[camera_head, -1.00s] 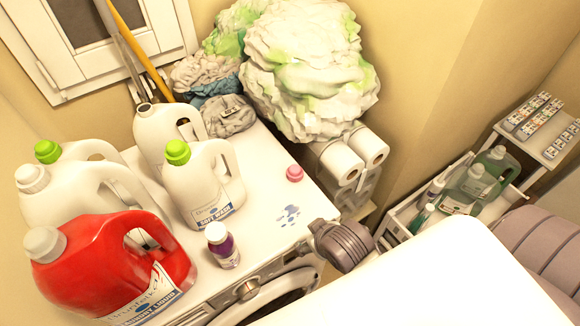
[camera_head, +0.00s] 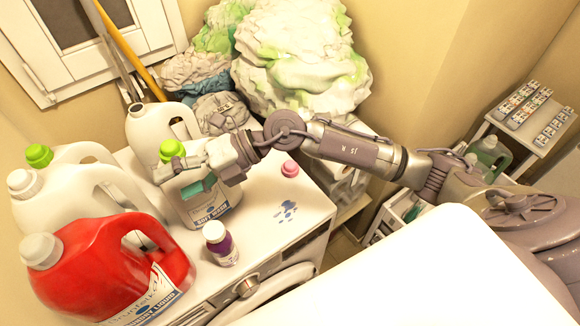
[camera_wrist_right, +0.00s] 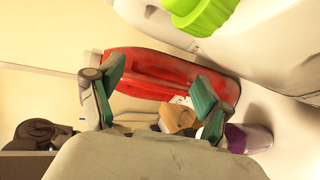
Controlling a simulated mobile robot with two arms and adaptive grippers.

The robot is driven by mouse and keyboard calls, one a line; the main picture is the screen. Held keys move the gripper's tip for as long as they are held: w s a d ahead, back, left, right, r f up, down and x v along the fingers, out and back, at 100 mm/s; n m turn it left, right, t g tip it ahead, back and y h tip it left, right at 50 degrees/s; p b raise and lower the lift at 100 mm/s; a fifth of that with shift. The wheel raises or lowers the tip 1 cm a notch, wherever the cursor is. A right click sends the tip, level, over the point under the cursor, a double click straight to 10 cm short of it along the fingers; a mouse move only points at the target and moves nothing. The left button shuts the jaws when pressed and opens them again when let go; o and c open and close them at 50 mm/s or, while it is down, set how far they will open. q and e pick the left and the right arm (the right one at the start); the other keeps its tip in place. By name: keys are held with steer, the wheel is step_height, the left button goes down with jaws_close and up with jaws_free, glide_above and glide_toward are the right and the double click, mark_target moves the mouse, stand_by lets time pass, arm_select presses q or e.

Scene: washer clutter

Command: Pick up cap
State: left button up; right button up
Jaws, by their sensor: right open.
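A small pink cap (camera_head: 290,168) lies on the white washer top, near the back right edge. It does not show in the right wrist view. My right arm reaches across the washer above and behind the cap. My right gripper (camera_head: 182,181) is open and empty, to the left of the cap and in front of the green-capped white jug (camera_head: 212,207), hiding part of it. Whether it touches the jug I cannot tell. In the right wrist view the green pads of the gripper (camera_wrist_right: 160,88) stand wide apart. My left gripper is not in view.
A red jug (camera_head: 100,265) and a white jug (camera_head: 90,195) crowd the washer's left. A purple bottle (camera_head: 220,243) stands near the front edge. An uncapped white jug (camera_head: 140,130) and laundry (camera_head: 300,60) are behind. The washer top (camera_head: 270,232) is clear around blue spots.

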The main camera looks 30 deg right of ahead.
steer(key=w+d+f+n+h, duration=0.1)
steer(key=w+d+f+h, duration=0.1)
steer(key=d+f+h, duration=0.25)
steer(key=m+h, duration=0.2)
steer(key=h, duration=0.8)
glide_toward(291, 164)
steer(key=f, duration=0.1)
steer(key=f+p, duration=0.1)
steer(key=f, duration=0.1)
steer(key=f+p, duration=0.1)
steer(key=f, duration=0.1)
steer(key=shift+w+a, duration=0.3)
steer(key=shift+w, duration=0.05)
steer(key=f+p, duration=0.1)
steer(key=f, duration=0.1)
steer(key=w+f+p, duration=0.1)
steer(key=f, duration=0.2)
steer(key=shift+d, duration=0.2)
steer(key=shift+f, duration=0.25)
steer(key=c, duration=0.8)
